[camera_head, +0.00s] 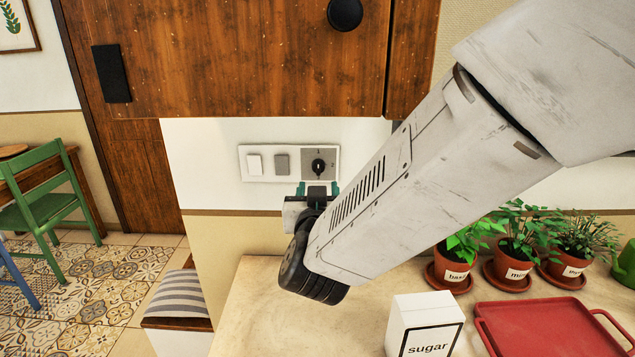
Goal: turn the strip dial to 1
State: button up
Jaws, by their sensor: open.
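The white strip (268,174) is on the wall below the wooden cabinet. It carries a white switch (255,165), a grey switch (282,164) and, at its right end, a grey plate with the black dial (318,167). A "1" is marked above the dial and a "2" to its right. The dial's pointer is too small to read surely. My gripper (318,189) is open just below the dial, its two greenish fingers apart and pointing up toward the wall. I cannot tell whether they touch the plate. No object shows between them.
The counter (262,300) below is clear at its left. A sugar box (424,322), a red tray (550,328) and several potted herbs (516,248) stand to the right. The wooden cabinet (230,55) hangs above the strip. A green chair (50,200) is far left.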

jog(key=shift+s, duration=1)
jog(key=s+d+f+g, duration=0.1)
jog(key=s+d+g, duration=1.5)
jog(key=s+d, duration=0.9)
jog(key=shift+s+d+f+g+y, duration=0.15)
jog(key=shift+s+g+y, duration=0.2)
jog(key=shift+s, duration=0.7)
